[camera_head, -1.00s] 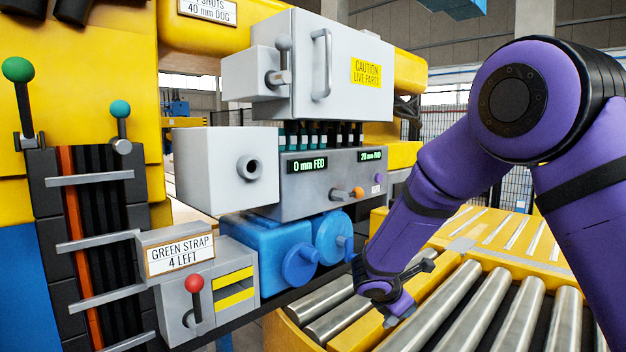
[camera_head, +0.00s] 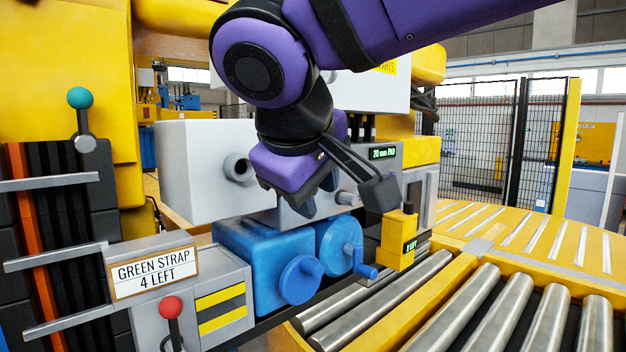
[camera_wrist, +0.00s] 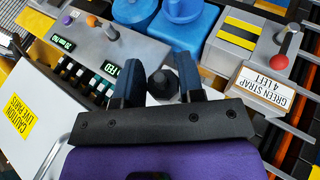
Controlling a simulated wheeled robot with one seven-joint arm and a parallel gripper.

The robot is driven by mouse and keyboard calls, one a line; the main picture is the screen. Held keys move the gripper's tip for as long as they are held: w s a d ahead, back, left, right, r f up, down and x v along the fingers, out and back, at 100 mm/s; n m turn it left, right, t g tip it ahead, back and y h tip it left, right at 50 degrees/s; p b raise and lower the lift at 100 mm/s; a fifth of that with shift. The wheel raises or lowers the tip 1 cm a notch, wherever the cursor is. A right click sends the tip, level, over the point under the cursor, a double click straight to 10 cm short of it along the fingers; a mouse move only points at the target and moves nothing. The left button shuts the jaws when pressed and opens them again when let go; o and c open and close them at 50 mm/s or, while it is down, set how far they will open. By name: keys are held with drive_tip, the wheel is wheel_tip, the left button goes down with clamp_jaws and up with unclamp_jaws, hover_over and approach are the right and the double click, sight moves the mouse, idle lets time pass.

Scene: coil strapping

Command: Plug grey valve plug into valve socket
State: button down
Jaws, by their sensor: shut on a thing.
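My gripper (camera_head: 314,196) hangs in front of the grey control console (camera_head: 388,152), to the right of the pale box. In the wrist view its two dark blue fingers (camera_wrist: 160,72) are shut on a dark grey six-sided piece (camera_wrist: 162,84), seemingly the valve plug. The plug is hidden by the gripper in the head view. A round hollow port (camera_head: 238,167) sticks out of the pale box (camera_head: 190,170), left of my gripper and apart from it. It may be the valve socket, but no label shows. Whether the held piece touches anything cannot be told.
Two blue housings (camera_head: 262,250) stand below my gripper. A yellow box marked TEST (camera_head: 396,243) is to the right. A red-knobbed lever (camera_head: 171,307) and the GREEN STRAP sign (camera_head: 152,272) are at lower left. Steel rollers (camera_head: 480,310) lie at lower right.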

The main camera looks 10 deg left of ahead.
drive_tip(key=shift+s+a+r, duration=0.1)
drive_tip(key=shift+s+r, duration=0.35)
drive_tip(key=shift+s, duration=0.1)
drive_tip(key=shift+g+y, duration=0.3)
drive_tip(key=shift+w+a, duration=0.95)
drive_tip(key=shift+a, duration=0.2)
drive_tip(key=shift+w+a, duration=0.9)
drive_tip(key=shift+a, duration=0.2)
drive_tip(key=shift+w+a+r, duration=0.1)
drive_tip(key=shift+w+a, duration=0.95)
drive_tip(key=shift+a, duration=0.15)
drive_tip(key=c, duration=0.7)
unclamp_jaws()
drive_tip(key=shift+o, duration=0.2)
